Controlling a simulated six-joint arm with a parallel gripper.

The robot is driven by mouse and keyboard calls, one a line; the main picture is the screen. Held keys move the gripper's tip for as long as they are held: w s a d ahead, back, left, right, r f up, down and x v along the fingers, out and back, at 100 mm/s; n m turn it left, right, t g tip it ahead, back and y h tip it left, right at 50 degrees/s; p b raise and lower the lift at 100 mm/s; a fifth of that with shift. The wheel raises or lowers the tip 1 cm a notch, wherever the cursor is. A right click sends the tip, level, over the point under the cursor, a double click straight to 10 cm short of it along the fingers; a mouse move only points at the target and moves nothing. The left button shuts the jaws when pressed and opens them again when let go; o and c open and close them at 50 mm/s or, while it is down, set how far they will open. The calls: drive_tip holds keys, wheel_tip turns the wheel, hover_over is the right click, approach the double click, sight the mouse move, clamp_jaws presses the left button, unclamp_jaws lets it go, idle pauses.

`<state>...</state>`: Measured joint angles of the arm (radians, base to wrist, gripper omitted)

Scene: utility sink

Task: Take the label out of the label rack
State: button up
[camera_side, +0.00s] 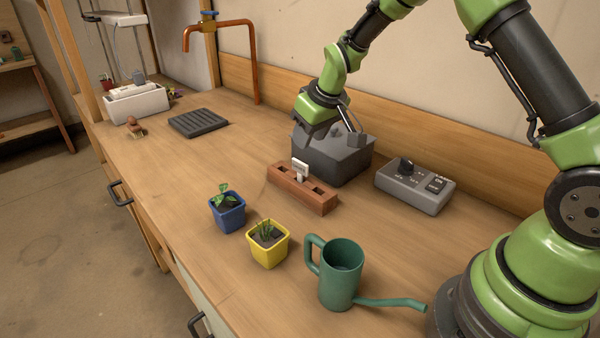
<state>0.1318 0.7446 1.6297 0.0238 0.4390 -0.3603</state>
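The label rack is a reddish-brown block (318,199) with dark slots in its top, lying on the wooden bench in the middle of the side view. A small white label (299,167) stands upright in the rack, left of its middle. My gripper (333,137) points down over the grey tub, behind and above the rack, apart from the label. Its fingers look spread, with nothing seen between them. The fingertips are hard to tell from the grey tub behind them.
The grey tub (345,163) stands close behind the rack. A grey control box (413,190) is to the right. Blue (229,217) and yellow (268,250) plant pots and a green watering can (338,286) stand in front. The bench left of the rack is clear up to the dark drain grate (198,123).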

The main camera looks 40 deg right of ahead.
sight(301, 162)
drive_tip(key=x, duration=0.8)
drive_tip(key=shift+s+f, duration=0.15)
drive_tip(key=shift+f, duration=0.35)
clamp_jaws()
